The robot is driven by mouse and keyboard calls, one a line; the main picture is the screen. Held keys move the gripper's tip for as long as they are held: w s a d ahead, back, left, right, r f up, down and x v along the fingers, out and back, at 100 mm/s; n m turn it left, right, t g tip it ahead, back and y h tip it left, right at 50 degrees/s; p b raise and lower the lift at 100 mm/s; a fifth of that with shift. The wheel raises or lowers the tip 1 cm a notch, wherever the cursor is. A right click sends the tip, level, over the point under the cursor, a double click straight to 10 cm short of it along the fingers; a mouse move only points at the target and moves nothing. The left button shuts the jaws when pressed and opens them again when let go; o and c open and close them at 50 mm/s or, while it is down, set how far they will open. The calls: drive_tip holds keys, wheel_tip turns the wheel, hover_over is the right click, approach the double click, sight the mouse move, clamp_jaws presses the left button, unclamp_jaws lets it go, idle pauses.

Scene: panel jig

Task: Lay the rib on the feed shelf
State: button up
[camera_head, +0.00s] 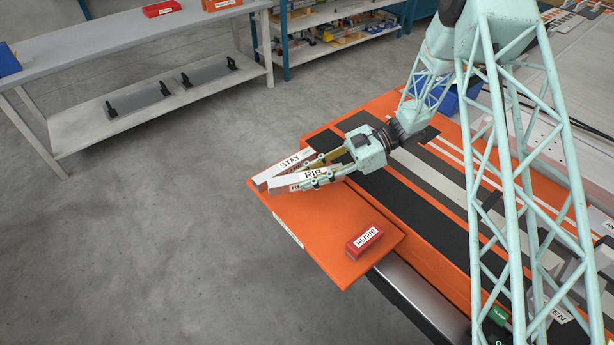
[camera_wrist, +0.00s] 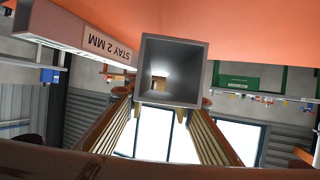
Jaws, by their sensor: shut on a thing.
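My gripper (camera_head: 322,172) is shut on the rib (camera_head: 311,175), a pale bar with a RIB label, at the far left corner of the orange feed shelf (camera_head: 325,240). In the wrist view the rib (camera_wrist: 150,72) is a hollow square grey tube, seen end-on between the fingers (camera_wrist: 170,118). Whether the rib touches the shelf or hovers just above it, I cannot tell. A pale bar labelled STAY (camera_head: 290,162) lies right beside it on the left; it reads STAY 2 MM in the wrist view (camera_wrist: 75,38).
A red block labelled BRUSH (camera_head: 364,240) lies near the shelf's near right corner. The shelf between it and the rib is bare. An orange bench with dark strips (camera_head: 420,190) adjoins on the right. A grey workbench (camera_head: 130,40) stands across open floor.

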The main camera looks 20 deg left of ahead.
sight(307, 193)
drive_tip(key=shift+f+b, duration=1.1)
drive_tip(key=shift+f, duration=0.55)
drive_tip(key=shift+f, duration=0.35)
drive_tip(key=shift+s+d+f, duration=0.1)
drive_tip(key=shift+s+f, duration=0.1)
drive_tip(key=shift+f, duration=0.25)
drive_tip(key=shift+s+f, duration=0.15)
drive_tip(key=shift+f, duration=0.3)
drive_tip(key=o, duration=1.1)
drive_tip(key=shift+d, duration=0.1)
drive_tip(key=v, duration=0.4)
drive_tip(key=r+v, duration=0.1)
drive_tip(key=v, duration=0.2)
drive_tip(key=shift+w+a, duration=0.15)
drive_tip(key=shift+a, duration=0.2)
drive_tip(key=shift+v, duration=0.85)
drive_tip(key=shift+a+r, duration=0.1)
drive_tip(key=shift+r, duration=0.1)
